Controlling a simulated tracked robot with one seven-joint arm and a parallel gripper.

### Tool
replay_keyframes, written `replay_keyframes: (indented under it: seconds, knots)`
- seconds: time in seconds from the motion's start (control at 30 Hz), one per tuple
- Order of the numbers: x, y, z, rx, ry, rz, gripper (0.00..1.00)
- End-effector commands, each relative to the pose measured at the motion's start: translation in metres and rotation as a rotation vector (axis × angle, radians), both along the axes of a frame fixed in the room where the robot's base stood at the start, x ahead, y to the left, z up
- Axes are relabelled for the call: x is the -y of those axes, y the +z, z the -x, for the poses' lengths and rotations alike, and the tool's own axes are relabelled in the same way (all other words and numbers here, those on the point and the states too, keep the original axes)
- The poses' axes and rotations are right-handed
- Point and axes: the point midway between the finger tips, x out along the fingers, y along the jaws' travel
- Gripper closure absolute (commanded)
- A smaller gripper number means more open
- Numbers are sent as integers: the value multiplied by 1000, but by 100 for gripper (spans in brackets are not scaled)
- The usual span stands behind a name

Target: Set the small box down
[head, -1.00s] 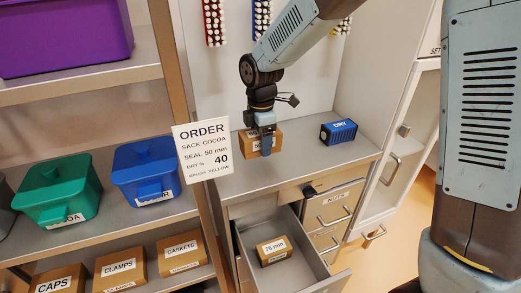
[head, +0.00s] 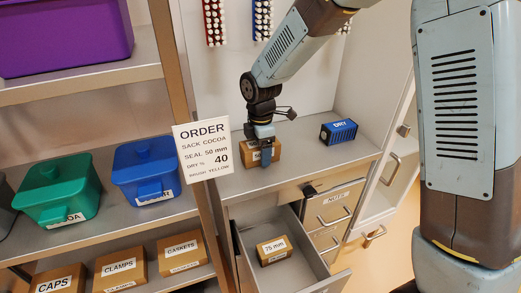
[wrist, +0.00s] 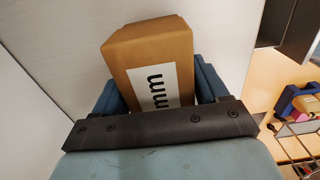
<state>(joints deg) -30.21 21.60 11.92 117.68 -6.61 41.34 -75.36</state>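The small brown cardboard box (head: 275,147) with a white label is at my gripper (head: 266,158), over the left part of the grey counter. In the wrist view the box (wrist: 178,48) sits between the two blue fingers (wrist: 160,93), its label ending in "mm". My gripper is shut on it, pointing down. The front finger hides part of the box and its label in the head view. The box is low at the counter top (head: 320,167); I cannot tell whether its underside touches.
A blue "DRY" box (head: 339,131) stands to the right on the counter. Below, an open drawer (head: 287,219) holds a "75 mm" box (head: 273,250). An order card (head: 204,160) hangs at left, beside shelves with blue and green bins. Counter between the boxes is clear.

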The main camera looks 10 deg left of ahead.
Motion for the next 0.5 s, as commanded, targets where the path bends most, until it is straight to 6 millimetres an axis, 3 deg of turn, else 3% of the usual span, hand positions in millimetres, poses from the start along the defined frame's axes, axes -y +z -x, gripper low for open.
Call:
replay_keyframes:
  seconds: [0.17, 0.5]
  knots:
    - [0, 0, 0, 0, 0, 0, 9]
    - [0, 5, -1, 1, -1, -1, 8]
